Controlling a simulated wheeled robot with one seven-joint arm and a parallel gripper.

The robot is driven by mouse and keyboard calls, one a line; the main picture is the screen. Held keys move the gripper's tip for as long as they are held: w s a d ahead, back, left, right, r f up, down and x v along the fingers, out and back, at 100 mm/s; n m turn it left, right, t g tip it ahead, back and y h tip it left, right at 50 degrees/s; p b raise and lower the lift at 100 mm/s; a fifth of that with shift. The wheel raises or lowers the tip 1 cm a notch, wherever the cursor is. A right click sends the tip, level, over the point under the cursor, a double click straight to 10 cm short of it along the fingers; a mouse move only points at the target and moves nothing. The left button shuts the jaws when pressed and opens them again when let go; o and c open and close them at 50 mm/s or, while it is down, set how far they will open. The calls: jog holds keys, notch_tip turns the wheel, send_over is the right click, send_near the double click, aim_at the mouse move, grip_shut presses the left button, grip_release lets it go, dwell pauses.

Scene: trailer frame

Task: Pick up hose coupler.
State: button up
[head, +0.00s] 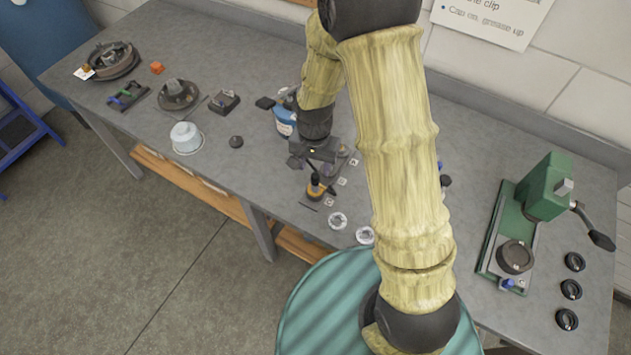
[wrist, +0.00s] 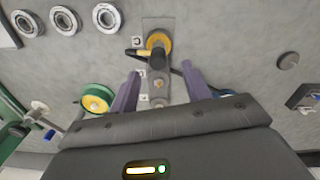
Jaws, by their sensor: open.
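My gripper (head: 314,168) is open above the middle of the grey workbench, pointing down. In the wrist view its two purple fingers (wrist: 160,72) stand apart. A small grey metal fitting (wrist: 158,86) lies between them in the picture; it looks like the hose coupler, but I cannot be sure. No finger visibly touches it. Just beyond the fingertips is a yellow round part with a black handle (wrist: 158,44), which also shows below my gripper in the head view (head: 316,189). My arm and gripper hide part of the bench in the head view.
Several metal rings (wrist: 65,20) lie farther left. A green press (head: 548,188) stands at the bench's right. Small label cards lie close by.

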aim_at(315, 175)
jog(key=shift+f, duration=0.1)
jog(key=shift+s+f+p, duration=0.1)
jog(key=shift+f+p, duration=0.35)
jog(key=shift+f, duration=0.2)
jog(key=shift+d+f+p, duration=0.1)
jog(key=shift+f+p, duration=0.35)
jog(key=shift+f, duration=1.4)
jog(key=shift+c, duration=0.2)
grip_shut()
